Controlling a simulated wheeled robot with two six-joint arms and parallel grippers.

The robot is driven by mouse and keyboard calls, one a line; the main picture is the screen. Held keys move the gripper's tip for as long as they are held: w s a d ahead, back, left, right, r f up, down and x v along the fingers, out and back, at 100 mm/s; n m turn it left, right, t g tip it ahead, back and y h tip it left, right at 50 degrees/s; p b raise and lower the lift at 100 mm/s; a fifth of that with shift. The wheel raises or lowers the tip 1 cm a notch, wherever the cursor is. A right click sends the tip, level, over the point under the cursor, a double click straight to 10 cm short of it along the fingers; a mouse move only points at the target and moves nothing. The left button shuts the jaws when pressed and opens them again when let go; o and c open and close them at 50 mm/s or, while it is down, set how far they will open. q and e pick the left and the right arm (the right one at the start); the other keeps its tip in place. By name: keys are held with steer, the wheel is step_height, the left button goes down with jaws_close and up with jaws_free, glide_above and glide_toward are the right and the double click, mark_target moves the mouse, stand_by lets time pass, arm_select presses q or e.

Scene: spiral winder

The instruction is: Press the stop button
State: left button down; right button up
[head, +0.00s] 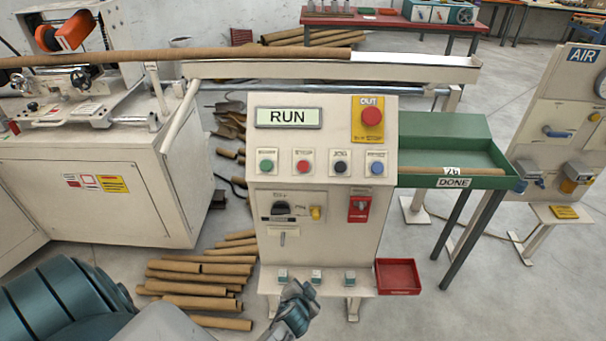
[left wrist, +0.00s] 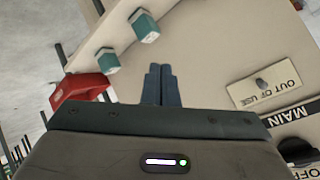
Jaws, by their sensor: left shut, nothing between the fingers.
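The control console (head: 330,215) stands in the middle of the head view. Its red stop button (head: 303,167) sits in the button row between a green button (head: 266,166) and a black one (head: 340,168). A larger red mushroom button (head: 372,117) is on a yellow plate above right. The display (head: 288,117) reads RUN. My left gripper (head: 301,289) is shut and empty, low in front of the console's bottom ledge, well below the stop button. In the left wrist view its closed fingers (left wrist: 161,80) show against the pale panel; the stop button is not visible there.
Small teal-sided blocks (head: 316,277) sit on the ledge; a red tray (head: 397,276) is at its right. A green DONE tray (head: 455,165) stands right of the console. Cardboard tubes (head: 205,285) lie on the floor to the left. The console's upper front is unobstructed.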

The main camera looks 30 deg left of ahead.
arm_select(q)
steer(key=w+r+t+y, duration=0.2)
steer(key=w+r, duration=0.3)
steer(key=r, duration=0.7)
step_height(320, 180, up, 30)
steer(key=n+t+y+p, duration=0.2)
steer(key=n+t+y, duration=0.15)
steer(key=y, duration=0.25)
glide_above(302, 170)
steer(key=s+a+r+v, duration=0.1)
steer(key=v, duration=0.9)
steer(key=shift+w+d+r+m, duration=0.2)
steer(key=shift+d+r+m, duration=0.05)
steer(key=shift+m, duration=0.1)
steer(key=w+a+f+b, duration=0.2)
steer(key=w+f+b, duration=0.1)
steer(key=w+a+f+b, duration=0.1)
steer(key=w+f, duration=0.1)
steer(key=shift+w+f, duration=0.1)
steer(key=shift+f, duration=0.15)
steer(key=shift+w+a+f+b, duration=0.1)
steer(key=shift+w+a+b, duration=0.15)
steer(key=shift+w+b, duration=0.1)
steer(key=shift+s, duration=0.1)
